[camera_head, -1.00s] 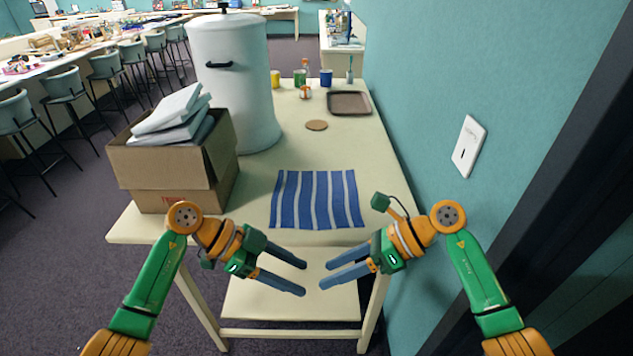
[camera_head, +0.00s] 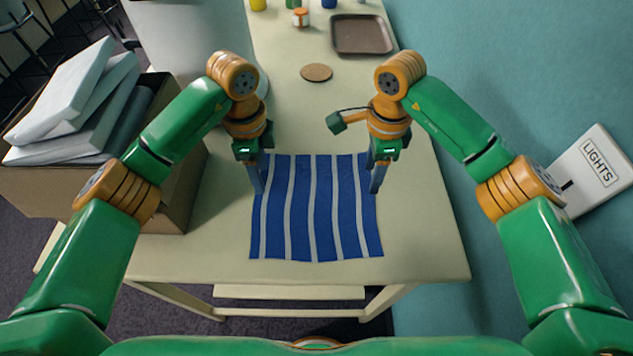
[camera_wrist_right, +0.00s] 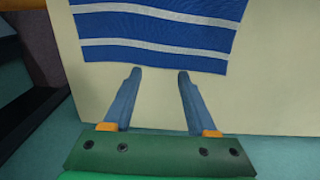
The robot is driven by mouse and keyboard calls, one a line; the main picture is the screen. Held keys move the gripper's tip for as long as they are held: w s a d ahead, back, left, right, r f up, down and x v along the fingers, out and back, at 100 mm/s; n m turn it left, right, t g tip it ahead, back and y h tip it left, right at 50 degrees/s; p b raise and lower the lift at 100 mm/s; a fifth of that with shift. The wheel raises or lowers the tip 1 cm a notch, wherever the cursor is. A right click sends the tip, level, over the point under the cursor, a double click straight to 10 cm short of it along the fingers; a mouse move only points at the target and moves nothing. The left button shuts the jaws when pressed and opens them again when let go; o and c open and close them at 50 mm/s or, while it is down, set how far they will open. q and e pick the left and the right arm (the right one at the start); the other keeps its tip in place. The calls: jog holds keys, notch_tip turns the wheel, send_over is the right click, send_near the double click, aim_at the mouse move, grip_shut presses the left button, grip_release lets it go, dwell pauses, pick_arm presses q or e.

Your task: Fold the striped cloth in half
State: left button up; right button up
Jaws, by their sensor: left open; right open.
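The blue cloth with white stripes (camera_head: 318,215) lies flat and spread out on the cream table; it also shows in the right wrist view (camera_wrist_right: 160,32). My left gripper (camera_head: 257,188) points down at the cloth's far left corner, open, with its fingers overlapping in the head view. My right gripper (camera_head: 375,188) points down at the far right part of the cloth and covers a bit of its edge. In the right wrist view my right gripper (camera_wrist_right: 158,74) is open and empty, its fingertips close to the cloth's edge. I cannot tell how high either gripper is.
A cardboard box (camera_head: 180,190) with grey-white packages (camera_head: 85,100) stands left of the cloth. A round coaster (camera_head: 316,72) and a brown tray (camera_head: 362,35) lie farther back. A teal wall with a LIGHTS plate (camera_head: 597,172) bounds the right. The near table (camera_head: 310,272) is bare.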

aim_at(266, 200)
pick_arm(q)
jog(key=f, duration=0.1)
jog(key=s+f, duration=0.1)
jog(key=f, duration=0.1)
jog(key=shift+s+f, duration=0.1)
jog(key=shift+s, duration=0.15)
pick_arm(e)
jog(key=f, duration=0.1)
jog(key=s+f, duration=0.1)
jog(key=f, duration=0.1)
jog(key=shift+s+f, duration=0.1)
jog(key=shift+s, duration=0.2)
pick_arm(q)
jog(key=shift+w+f, duration=0.2)
jog(key=shift+f, duration=0.95)
pick_arm(e)
jog(key=shift+w+f, duration=0.25)
jog(key=shift+f, duration=0.9)
pick_arm(q)
jog(key=shift+w+f, duration=0.3)
pick_arm(e)
jog(key=shift+w+f, duration=0.3)
pick_arm(q)
jog(key=shift+s, duration=0.15)
pick_arm(e)
jog(key=shift+s, duration=0.15)
